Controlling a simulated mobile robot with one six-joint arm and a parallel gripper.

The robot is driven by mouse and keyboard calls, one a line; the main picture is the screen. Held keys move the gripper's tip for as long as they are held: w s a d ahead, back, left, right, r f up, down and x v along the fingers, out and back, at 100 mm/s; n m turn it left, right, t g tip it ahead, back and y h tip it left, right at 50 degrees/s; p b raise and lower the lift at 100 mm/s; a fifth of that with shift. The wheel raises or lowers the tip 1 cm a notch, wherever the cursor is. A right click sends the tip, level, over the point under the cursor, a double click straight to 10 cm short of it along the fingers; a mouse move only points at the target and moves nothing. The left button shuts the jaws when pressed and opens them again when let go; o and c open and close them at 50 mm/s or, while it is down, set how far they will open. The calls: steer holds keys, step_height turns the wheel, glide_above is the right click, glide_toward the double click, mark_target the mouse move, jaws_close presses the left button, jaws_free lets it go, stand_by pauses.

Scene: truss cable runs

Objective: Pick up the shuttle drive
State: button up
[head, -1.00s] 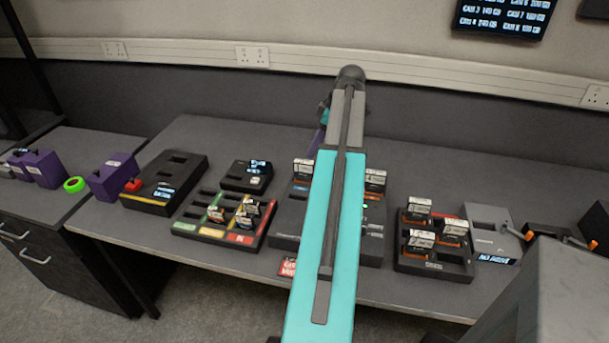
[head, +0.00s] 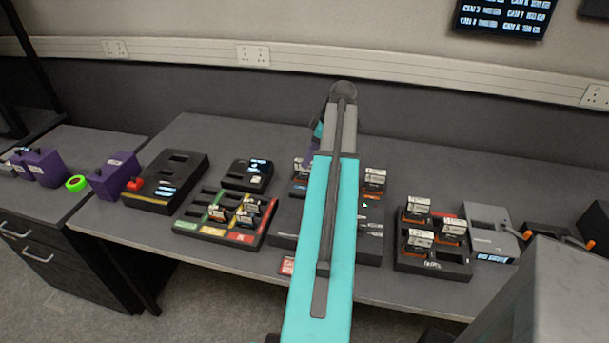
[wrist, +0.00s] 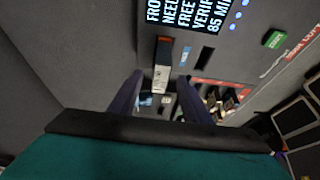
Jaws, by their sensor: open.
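An orange-and-black drive with a white label stands upright in a slot of the middle dark dock, and it shows in the wrist view (wrist: 162,68); its top also shows in the head view (head: 299,170), partly behind my arm. I cannot read its label, so I cannot tell for sure that it is the shuttle drive. My gripper (wrist: 160,77) is open, its two purple fingers pointing toward the drive, one on each side of it in the picture. I see no contact. In the head view my arm hides most of the gripper.
The dock (head: 285,222) has a lit screen (wrist: 213,14), a green button (wrist: 274,39) and another drive (head: 374,181) at its right. A rack with several drives (head: 433,264) stands to the right, a coloured tray (head: 185,229) to the left. The desk behind is clear.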

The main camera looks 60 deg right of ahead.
mark_target(304, 174)
steer(key=shift+p+x, duration=0.7)
steer(key=shift+x, duration=1.75)
steer(key=shift+s, duration=0.1)
jaws_close()
